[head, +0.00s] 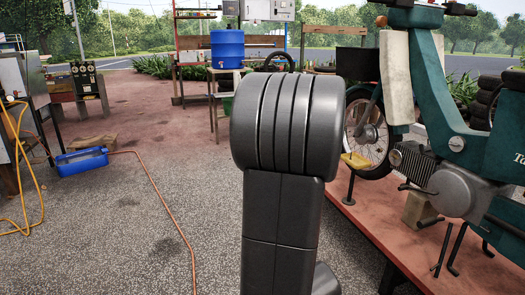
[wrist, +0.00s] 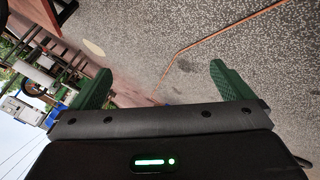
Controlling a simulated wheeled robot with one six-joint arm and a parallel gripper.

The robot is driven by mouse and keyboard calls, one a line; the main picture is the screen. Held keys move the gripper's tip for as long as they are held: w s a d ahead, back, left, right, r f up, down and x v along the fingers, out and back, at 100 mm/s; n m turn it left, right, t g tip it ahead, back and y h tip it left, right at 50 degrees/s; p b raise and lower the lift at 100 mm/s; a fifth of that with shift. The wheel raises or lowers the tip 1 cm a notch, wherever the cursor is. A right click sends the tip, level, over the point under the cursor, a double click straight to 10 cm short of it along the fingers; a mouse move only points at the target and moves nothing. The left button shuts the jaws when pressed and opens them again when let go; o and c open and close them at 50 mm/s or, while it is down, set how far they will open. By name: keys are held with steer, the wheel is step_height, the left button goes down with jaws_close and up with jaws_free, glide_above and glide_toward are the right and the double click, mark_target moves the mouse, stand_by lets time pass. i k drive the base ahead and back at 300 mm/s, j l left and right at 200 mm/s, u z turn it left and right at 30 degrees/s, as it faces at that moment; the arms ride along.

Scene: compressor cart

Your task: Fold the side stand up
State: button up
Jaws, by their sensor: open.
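A teal moped (head: 435,85) stands at the right of the head view on a raised red platform (head: 375,225). Below its engine, two thin dark legs reach down toward the platform. One dark leg (head: 442,250) may be the side stand, but I cannot tell which is which. Both slant downward. My gripper (wrist: 160,68) shows in the wrist view with its two green fingers wide apart and nothing between them. It is away from the moped. In the head view my own arm fills the middle and hides the gripper.
A wooden block (head: 418,211) sits under the engine. A yellow-topped post (head: 354,161) stands by the front wheel. An orange hose (head: 165,205) crosses the gravel to a blue tray (head: 82,161) at left. A blue barrel (head: 227,48) stands behind. Gravel left of the platform is mostly clear.

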mark_target(439, 265)
steer(key=i+l, duration=0.1)
steer(key=l, duration=0.25)
steer(key=i+l, duration=0.1)
steer(key=l, duration=0.25)
steer(key=i+l+z, duration=0.1)
steer(key=l, duration=0.3)
steer(key=i+l, duration=0.15)
steer(key=l, duration=0.2)
